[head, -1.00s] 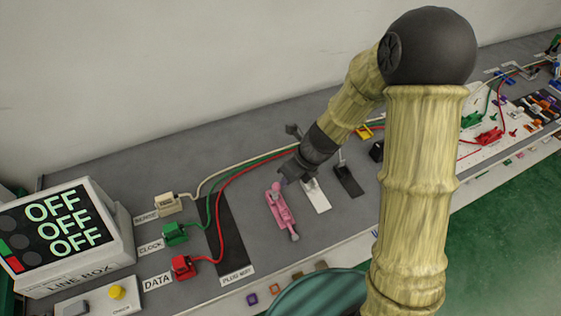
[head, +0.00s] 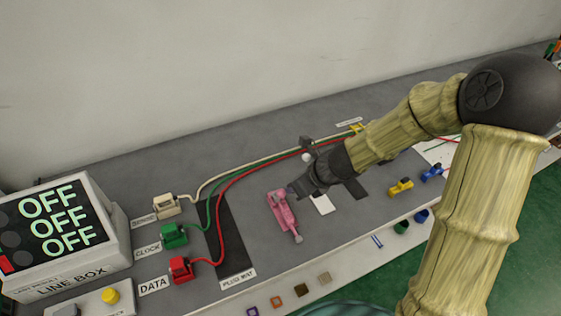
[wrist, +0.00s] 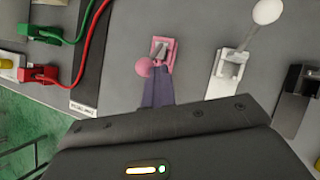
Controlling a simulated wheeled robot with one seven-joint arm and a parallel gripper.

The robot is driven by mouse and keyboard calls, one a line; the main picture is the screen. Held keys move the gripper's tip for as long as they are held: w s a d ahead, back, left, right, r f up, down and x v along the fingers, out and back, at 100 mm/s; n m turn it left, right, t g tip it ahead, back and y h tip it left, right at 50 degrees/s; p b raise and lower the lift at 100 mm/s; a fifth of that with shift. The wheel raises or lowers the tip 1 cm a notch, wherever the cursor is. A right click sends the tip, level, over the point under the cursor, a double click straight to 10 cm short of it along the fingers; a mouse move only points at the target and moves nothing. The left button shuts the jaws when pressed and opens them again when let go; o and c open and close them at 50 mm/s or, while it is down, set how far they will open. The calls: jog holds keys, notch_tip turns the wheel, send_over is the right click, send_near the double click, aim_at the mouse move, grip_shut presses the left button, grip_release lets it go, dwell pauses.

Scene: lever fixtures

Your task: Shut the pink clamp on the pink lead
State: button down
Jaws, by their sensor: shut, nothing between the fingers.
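The pink clamp (head: 283,213) sits on the grey bench top, with a grey piece at its near end. In the wrist view the pink clamp (wrist: 164,50) shows a pink base with a grey part inside and a pink ball at its lower left. My gripper (head: 294,191) is shut and empty, close to the clamp's upper right side. In the wrist view its fingertips (wrist: 158,84) are together just below the clamp, right beside the ball; I cannot tell whether they touch. I cannot make out a pink lead.
A white lever fixture (wrist: 227,75) and a black one (wrist: 297,85) stand right of the clamp. Red (head: 181,268), green (head: 174,235) and cream (head: 166,205) plugs with cables lie left, by a black strip. A line box (head: 66,235) reads OFF on three lines.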

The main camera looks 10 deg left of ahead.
jog(key=shift+s, duration=0.2)
jog(key=shift+w+d+r+p, duration=0.1)
jog(key=shift+r+p, duration=0.6)
jog(key=shift+r, duration=0.1)
jog(key=s+d+r+p, duration=0.3)
jog(key=d+r, duration=0.2)
jog(key=d, duration=0.4)
jog(key=shift+s+d+r, duration=0.15)
jog(key=shift+d+r, duration=0.2)
jog(key=shift+d, duration=0.05)
dwell(0.5)
